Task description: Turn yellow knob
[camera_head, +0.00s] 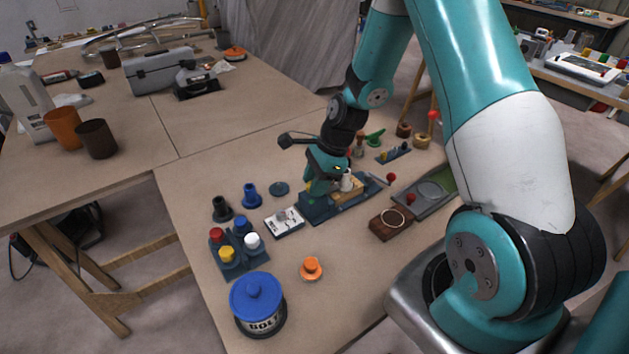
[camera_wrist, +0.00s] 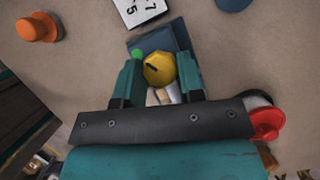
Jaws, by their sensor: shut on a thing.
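The yellow knob (camera_wrist: 158,69) has a short dark mark on its face and sits on a dark blue base (camera_wrist: 160,40). In the wrist view the two teal fingers of my gripper (camera_wrist: 158,74) stand on either side of it and are shut on it. A small green spot shows by the left finger. In the head view my gripper (camera_head: 326,178) reaches down to the blue base (camera_head: 318,213), and the knob is mostly hidden by it there.
A white numbered box (camera_head: 284,222) lies just left of the base. An orange knob (camera_head: 311,268), a blue-lidded tin (camera_head: 257,303) and a tray of coloured pegs (camera_head: 233,262) stand nearer. A brown block (camera_head: 391,224) is at right. Bare table lies between them.

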